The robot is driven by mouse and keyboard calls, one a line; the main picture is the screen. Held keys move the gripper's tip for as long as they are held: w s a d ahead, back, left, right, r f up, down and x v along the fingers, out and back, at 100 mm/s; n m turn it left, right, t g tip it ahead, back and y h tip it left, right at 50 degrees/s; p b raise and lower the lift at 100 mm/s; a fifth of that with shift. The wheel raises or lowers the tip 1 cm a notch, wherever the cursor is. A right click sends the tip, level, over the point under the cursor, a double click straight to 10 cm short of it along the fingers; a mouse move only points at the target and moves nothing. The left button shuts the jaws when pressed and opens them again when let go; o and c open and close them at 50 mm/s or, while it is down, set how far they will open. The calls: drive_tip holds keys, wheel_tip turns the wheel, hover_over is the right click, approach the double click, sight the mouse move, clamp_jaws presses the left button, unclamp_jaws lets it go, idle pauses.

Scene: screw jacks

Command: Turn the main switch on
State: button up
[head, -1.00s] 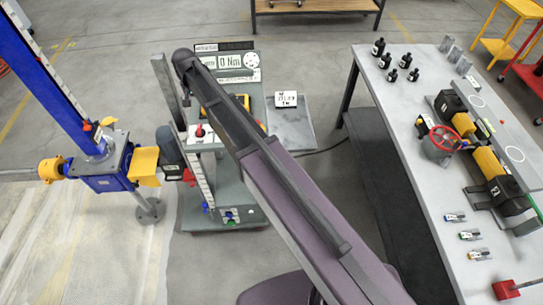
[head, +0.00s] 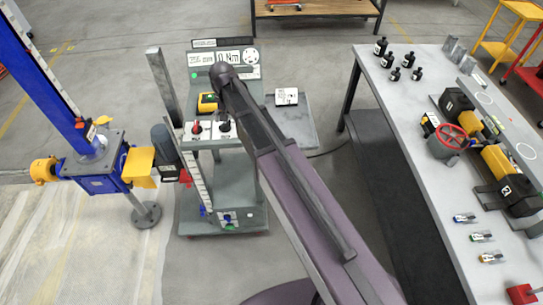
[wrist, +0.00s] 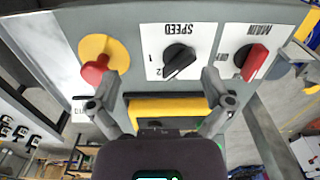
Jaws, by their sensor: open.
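The main switch is a red knob (wrist: 256,62) on a white plate marked MAIN, upside down at the upper right of the wrist view. It also shows as a small red knob (head: 196,128) on the cart's panel in the head view. It sits slanted on its plate; I cannot tell its setting. My gripper (wrist: 155,95) is open and empty. Its fingers are spread below the black SPEED knob (wrist: 179,60), left of the main switch and apart from it. In the head view my arm hides my gripper.
A yellow-and-black box (wrist: 165,108) lies between my fingers in the view. The cart's display (head: 229,58) stands behind. The blue screw jack (head: 98,170) is left, the grey workbench (head: 410,140) right.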

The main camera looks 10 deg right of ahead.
drive_tip(key=s+d+f+b, duration=0.9)
drive_tip(key=d+f, duration=0.1)
drive_tip(key=d, duration=0.3)
drive_tip(key=shift+s+d, duration=0.25)
drive_tip(key=shift+s, duration=0.15)
drive_tip(key=s+d, duration=0.6)
drive_tip(key=s, duration=0.1)
drive_tip(key=shift+n, duration=0.3)
